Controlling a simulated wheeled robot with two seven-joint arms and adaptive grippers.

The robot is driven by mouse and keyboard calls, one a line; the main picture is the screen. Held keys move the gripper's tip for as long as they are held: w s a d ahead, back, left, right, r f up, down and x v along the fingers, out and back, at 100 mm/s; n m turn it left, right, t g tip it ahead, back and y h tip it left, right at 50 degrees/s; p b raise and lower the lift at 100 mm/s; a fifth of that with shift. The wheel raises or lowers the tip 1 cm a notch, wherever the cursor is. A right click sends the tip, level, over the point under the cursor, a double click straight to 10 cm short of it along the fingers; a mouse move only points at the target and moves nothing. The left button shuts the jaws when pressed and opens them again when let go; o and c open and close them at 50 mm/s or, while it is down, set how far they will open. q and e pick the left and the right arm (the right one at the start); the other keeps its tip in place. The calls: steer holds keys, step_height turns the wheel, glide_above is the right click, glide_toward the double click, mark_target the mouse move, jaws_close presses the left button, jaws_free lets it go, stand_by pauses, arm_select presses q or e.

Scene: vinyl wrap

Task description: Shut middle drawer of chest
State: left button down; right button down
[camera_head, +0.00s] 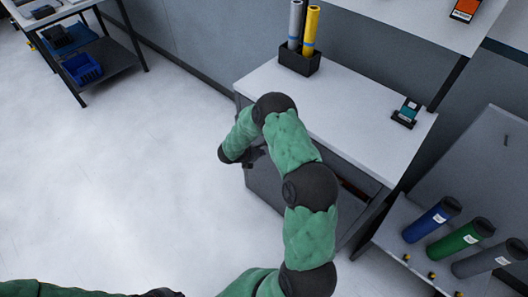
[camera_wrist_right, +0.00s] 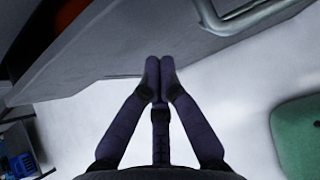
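The chest (camera_head: 350,108) has a white top and grey drawers. A drawer (camera_head: 262,186) stands pulled out, with a reddish item inside near its right end; my right arm covers much of it, so I cannot tell which level it is. In the right wrist view, a grey drawer front (camera_wrist_right: 150,52) with a silver bar handle (camera_wrist_right: 245,17) fills the top. My right gripper (camera_wrist_right: 160,68) has its fingertips together, empty, close to this front and left of the handle; contact is unclear. In the head view it (camera_head: 256,154) is mostly hidden by its arm. My left arm shows only at the bottom left edge.
On the chest top stand a black holder (camera_head: 299,60) with grey and yellow rolls and a small teal-labelled item (camera_head: 406,113). A rack (camera_head: 400,218) with blue, green and grey rolls stands close on the right. Floor (camera_head: 110,180) to the left is clear.

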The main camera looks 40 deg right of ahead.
steer(key=p+v, duration=0.2)
steer(key=v, duration=0.9)
steer(key=shift+a+f+p, duration=0.35)
steer(key=shift+a+p, duration=0.05)
steer(key=shift+a, duration=0.05)
steer(key=shift+s, duration=0.15)
